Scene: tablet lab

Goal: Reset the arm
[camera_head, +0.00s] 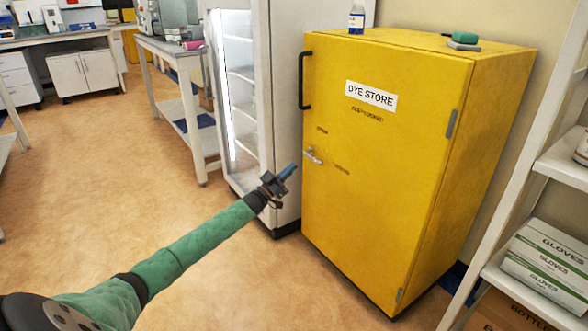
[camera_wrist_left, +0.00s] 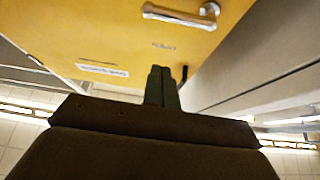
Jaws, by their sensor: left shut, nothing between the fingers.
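My left arm, in a green sleeve, reaches in from the lower left in the head view. Its gripper (camera_head: 287,172) is shut and empty. It appears just left of and below the silver door handle (camera_head: 312,156) of the yellow cabinet (camera_head: 385,190), apart from it. In the left wrist view the shut fingers (camera_wrist_left: 161,74) point at the yellow cabinet door (camera_wrist_left: 95,35), with the silver handle (camera_wrist_left: 182,14) beyond them at the top. The cabinet door looks shut. My right gripper is not in view.
A glass-front white cabinet (camera_head: 238,100) stands left of the yellow one. A bottle (camera_head: 356,19) and a small green-and-grey item (camera_head: 464,40) sit on the yellow cabinet. A white shelf with glove boxes (camera_head: 548,262) is at right. The floor (camera_head: 90,190) at left is clear.

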